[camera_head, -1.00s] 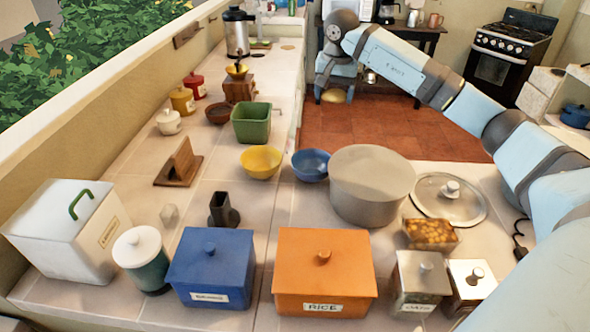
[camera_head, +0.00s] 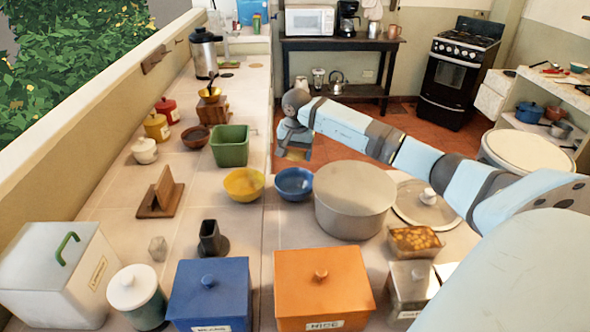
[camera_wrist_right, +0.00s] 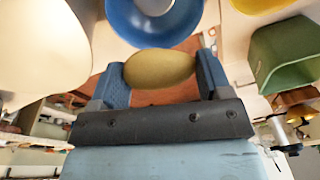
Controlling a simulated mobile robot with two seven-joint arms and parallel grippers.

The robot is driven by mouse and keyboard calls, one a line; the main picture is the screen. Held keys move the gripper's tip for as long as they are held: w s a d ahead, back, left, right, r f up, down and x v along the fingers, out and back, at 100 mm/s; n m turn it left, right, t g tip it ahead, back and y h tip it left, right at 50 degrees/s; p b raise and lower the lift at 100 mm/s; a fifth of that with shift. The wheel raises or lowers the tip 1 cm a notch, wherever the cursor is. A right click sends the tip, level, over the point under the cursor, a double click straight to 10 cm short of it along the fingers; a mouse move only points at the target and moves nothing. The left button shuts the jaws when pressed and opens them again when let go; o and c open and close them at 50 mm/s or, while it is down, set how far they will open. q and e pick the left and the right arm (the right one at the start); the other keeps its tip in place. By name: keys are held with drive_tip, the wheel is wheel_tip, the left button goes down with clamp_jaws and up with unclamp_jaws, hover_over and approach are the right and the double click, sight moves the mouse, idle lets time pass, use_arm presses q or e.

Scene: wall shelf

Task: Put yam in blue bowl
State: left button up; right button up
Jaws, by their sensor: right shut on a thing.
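The blue bowl (camera_head: 294,184) stands on the tiled counter between the yellow bowl and the large grey pot. It also shows at the top of the right wrist view (camera_wrist_right: 153,20) and looks empty there. The yam (camera_wrist_right: 160,69) is a yellowish-brown oval between the two blue fingers of my right gripper (camera_wrist_right: 160,78), which is shut on it. In the head view my right gripper (camera_head: 296,152) is beyond the blue bowl, and the yam shows only as a small tan patch below it. My left gripper is not in view.
A yellow bowl (camera_head: 243,184) and a green bin (camera_head: 230,146) stand left of the blue bowl. The grey pot (camera_head: 355,200) is close on its right. Orange (camera_head: 322,290) and blue (camera_head: 209,295) canisters stand nearer me. A wooden stand (camera_head: 160,194) is at the left.

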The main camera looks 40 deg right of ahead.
wheel_tip(320, 180, down, 7)
drive_tip(key=shift+r+p, duration=0.1)
drive_tip(key=shift+p, duration=0.35)
drive_tip(key=shift+f+b, duration=0.7)
drive_tip(key=shift+f, duration=0.05)
drive_tip(key=o, duration=0.9)
drive_tip(key=shift+o, duration=0.2)
drive_tip(key=shift+r, duration=0.1)
